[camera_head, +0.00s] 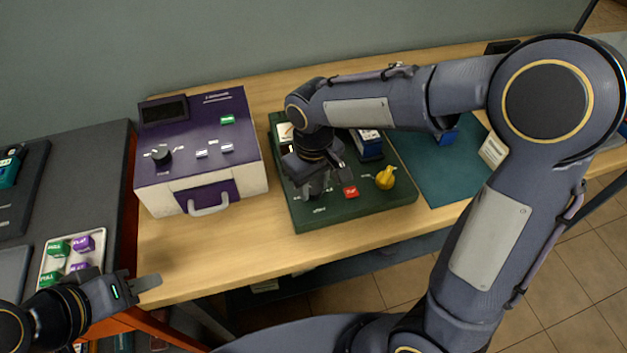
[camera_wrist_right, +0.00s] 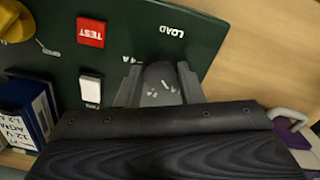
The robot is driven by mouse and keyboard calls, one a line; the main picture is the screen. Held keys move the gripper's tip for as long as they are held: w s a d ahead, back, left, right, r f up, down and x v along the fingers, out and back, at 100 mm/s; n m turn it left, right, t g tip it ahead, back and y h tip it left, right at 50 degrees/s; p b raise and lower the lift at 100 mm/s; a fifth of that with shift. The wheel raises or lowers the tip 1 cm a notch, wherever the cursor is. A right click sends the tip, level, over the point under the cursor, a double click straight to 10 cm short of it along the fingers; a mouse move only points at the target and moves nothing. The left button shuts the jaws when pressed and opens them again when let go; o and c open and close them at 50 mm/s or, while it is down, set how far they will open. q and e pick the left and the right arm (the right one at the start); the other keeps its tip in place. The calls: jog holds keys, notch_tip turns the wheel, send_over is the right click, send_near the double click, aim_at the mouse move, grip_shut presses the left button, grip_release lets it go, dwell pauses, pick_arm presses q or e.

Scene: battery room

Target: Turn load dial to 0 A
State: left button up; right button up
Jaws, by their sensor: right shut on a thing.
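The load dial is a dark grey knob (camera_wrist_right: 160,84) on the green test board (camera_head: 335,215). The label LOAD and a mark reading "4 A" show beside it in the right wrist view. My right gripper (camera_wrist_right: 163,92) is shut on the knob, with one finger on either side. In the head view my right gripper (camera_head: 318,183) points down at the board and largely hides the dial. The knob's exact setting cannot be read. My left gripper (camera_head: 143,284) hangs empty at the lower left, off the table's front edge; its finger gap is not clear.
On the board are a red TEST button (camera_head: 351,192), a yellow knob (camera_head: 385,177) and a blue battery (camera_head: 368,145). A purple-and-white charger (camera_head: 205,150) stands left on the wooden table. A tray (camera_head: 102,240) of green and purple pieces lies further left.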

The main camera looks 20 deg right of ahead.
aim_at(314, 188)
jog(key=n, duration=0.4)
jog(key=shift+r+n+p, duration=0.1)
jog(key=shift+n+p, duration=0.2)
jog(key=shift+p, duration=0.1)
jog(key=shift+n+p, duration=0.5)
jog(key=shift+n, duration=1.8)
jog(key=o, duration=1)
notch_tip(314, 188, up, 8)
jog(key=shift+f, duration=0.15)
